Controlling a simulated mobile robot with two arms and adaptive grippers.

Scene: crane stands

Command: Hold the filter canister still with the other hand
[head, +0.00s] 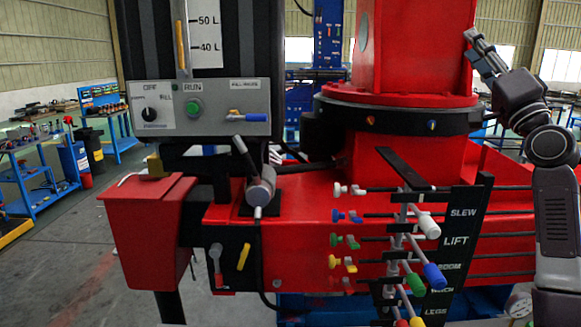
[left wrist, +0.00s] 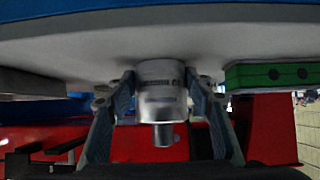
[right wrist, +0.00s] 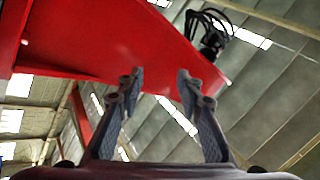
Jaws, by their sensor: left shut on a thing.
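The filter canister (left wrist: 160,100) is a silvery cylinder with faint dark print and a narrower stub at its lower end. It hangs under a pale, wide surface in the left wrist view. My left gripper (left wrist: 162,85) is shut on it, one finger on each side. I cannot make out the canister or the left gripper in the head view. My right gripper (head: 477,47) is raised at the upper right of the head view, beside the red crane column. In the right wrist view, its fingertips (right wrist: 158,82) are apart with nothing between them.
The red crane base (head: 420,160) fills the middle, with coloured valves and levers (head: 415,255) in front. A control panel (head: 200,104) with a gauge stands at left, above a red box (head: 148,230). A green block (left wrist: 275,76) is right of the left gripper. Blue workbenches stand behind.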

